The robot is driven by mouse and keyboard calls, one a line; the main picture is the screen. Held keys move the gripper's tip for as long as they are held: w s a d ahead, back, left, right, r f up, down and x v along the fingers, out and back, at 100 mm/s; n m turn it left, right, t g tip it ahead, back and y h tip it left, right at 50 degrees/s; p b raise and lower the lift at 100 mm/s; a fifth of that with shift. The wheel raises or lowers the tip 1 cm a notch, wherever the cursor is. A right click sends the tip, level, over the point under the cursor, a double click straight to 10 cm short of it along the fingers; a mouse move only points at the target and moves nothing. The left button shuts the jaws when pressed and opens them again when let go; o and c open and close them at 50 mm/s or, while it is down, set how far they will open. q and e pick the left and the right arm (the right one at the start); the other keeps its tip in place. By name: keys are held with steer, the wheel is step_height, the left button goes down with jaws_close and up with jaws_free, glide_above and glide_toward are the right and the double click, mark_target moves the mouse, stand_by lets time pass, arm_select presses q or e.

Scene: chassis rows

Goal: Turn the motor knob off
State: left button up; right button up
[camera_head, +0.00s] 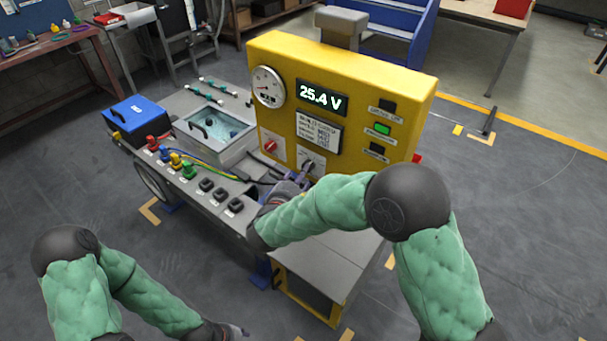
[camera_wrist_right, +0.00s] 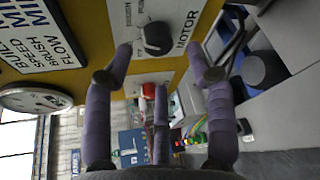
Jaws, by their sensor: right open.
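The motor knob (camera_head: 308,166) is a dark round knob on a pale plate, low on the yellow panel's front. In the right wrist view the black knob (camera_wrist_right: 157,38) sits beside the printed word MOTOR. My right gripper (camera_head: 296,181) is close in front of it, partly hidden by its own arm. In the wrist view its purple fingers (camera_wrist_right: 158,55) are spread apart, with the knob framed between the tips; I cannot tell whether they touch it. My left gripper (camera_head: 237,331) is low at the bottom edge, away from the panel, its fingers too small to read.
The yellow panel (camera_head: 354,84) carries a lit 25.4 V display (camera_head: 321,97), a round gauge (camera_head: 267,86), a red knob (camera_head: 270,146) and a lit green button (camera_head: 383,128). A water tray (camera_head: 207,132), coloured plugs and a blue box (camera_head: 133,112) stand left on the bench.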

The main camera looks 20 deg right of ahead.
steer(key=shift+b+x, duration=0.35)
steer(key=shift+x, duration=1.6)
steer(key=shift+c, duration=0.3)
steer(key=shift+s, duration=0.1)
steer(key=c, duration=1)
